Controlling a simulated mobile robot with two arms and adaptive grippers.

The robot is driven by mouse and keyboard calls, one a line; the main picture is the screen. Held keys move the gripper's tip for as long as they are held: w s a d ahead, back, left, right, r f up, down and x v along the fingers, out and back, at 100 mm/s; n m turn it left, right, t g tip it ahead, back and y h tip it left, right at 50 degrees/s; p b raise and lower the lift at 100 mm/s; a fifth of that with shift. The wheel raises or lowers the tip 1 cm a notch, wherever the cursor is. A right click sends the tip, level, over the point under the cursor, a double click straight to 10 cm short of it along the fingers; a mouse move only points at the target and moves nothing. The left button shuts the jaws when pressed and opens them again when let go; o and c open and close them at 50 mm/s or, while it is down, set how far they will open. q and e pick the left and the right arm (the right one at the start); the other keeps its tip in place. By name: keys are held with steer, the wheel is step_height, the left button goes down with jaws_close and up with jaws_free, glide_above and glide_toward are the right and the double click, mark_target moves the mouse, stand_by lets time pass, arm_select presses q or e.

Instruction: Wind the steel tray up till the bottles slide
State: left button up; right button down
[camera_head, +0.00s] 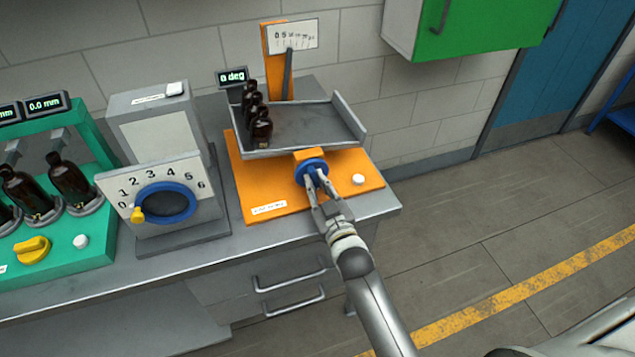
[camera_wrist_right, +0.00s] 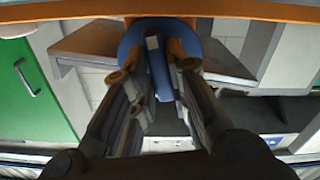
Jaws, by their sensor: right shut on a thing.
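The small display (camera_head: 232,77) behind the tray reads 0 deg. A blue winding knob (camera_head: 311,171) is on the front of the stand, below the tray. My right gripper (camera_head: 316,184) is shut on this knob. In the right wrist view the fingers (camera_wrist_right: 160,85) lie on both sides of the blue knob (camera_wrist_right: 146,50). My left gripper is not in view.
A grey machine with a blue dial ring (camera_head: 165,203) and yellow pointer stands left of the stand. Further left is a green fixture (camera_head: 95,235) holding more amber bottles. A green cabinet (camera_head: 480,25) hangs on the wall. The floor right of the bench is clear.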

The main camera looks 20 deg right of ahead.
steer(key=shift+m+p, duration=0.35)
steer(key=shift+m, duration=1.25)
steer(key=c, duration=1.4)
jaws_free()
steer(key=s, duration=1.2)
steer(key=shift+d, duration=0.25)
steer(key=shift+f, duration=0.1)
